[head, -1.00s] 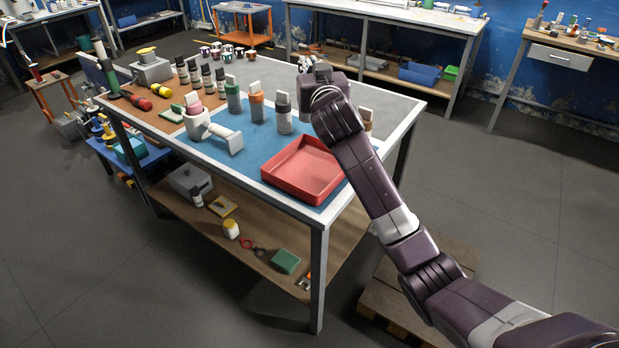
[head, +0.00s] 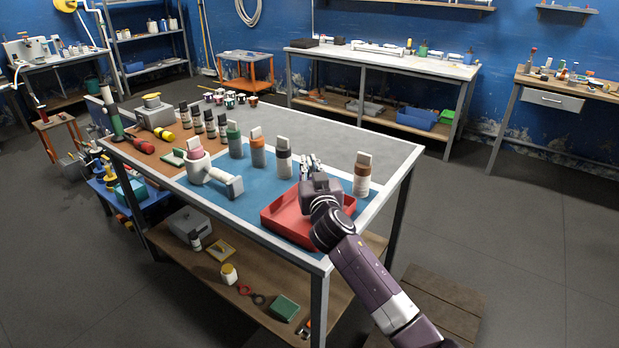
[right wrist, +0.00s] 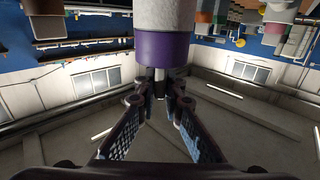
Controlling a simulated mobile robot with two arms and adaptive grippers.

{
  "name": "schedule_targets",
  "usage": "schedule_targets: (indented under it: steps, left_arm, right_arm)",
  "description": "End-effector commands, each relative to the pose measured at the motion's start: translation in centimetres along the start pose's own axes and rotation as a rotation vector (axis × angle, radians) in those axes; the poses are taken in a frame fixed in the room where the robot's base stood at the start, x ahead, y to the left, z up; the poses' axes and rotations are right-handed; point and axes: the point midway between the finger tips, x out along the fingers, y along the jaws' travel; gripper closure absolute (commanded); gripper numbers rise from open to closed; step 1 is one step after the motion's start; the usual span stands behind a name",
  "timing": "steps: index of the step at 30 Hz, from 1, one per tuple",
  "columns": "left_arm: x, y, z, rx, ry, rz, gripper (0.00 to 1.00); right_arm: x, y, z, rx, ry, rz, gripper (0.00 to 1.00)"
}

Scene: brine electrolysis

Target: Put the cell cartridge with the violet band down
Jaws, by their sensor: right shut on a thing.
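The cell cartridge with the violet band (right wrist: 162,46) shows in the right wrist view, with a pale grey body and a violet band at the end nearest my fingers. My right gripper (right wrist: 160,84) is shut on a narrow grey part just past that band. In the head view my right gripper (head: 311,166) is over the far part of the red tray (head: 284,230), and the held cartridge cannot be made out there. Whether the cartridge touches anything is hidden. My left gripper is not in view.
A brown cartridge (head: 362,180) stands right of my gripper. The grey tabletop (head: 330,128) behind is clear.

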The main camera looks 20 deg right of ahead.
Motion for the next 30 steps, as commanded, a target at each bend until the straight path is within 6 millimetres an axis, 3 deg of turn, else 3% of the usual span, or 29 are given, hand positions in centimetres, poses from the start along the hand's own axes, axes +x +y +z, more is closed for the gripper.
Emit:
schedule_targets:
  steps: [6,17,18,22,30]
  left_arm:
    - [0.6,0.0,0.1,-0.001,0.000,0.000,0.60]
    - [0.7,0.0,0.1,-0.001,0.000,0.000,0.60]
    - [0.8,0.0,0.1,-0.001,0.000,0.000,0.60]
    - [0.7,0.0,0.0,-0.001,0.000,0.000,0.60]
    - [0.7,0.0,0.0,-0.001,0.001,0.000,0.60]
  right_arm:
    - [0.0,0.0,3.4,-0.001,-0.001,0.000,1.00]
    - [0.0,0.0,3.9,-0.001,0.000,0.000,1.00]
    - [-0.1,0.0,4.2,0.000,-0.004,0.000,0.91]
    - [-0.1,0.0,4.1,0.000,-0.004,0.000,0.76]
    - [0.0,0.0,4.0,-0.001,-0.003,0.000,0.74]
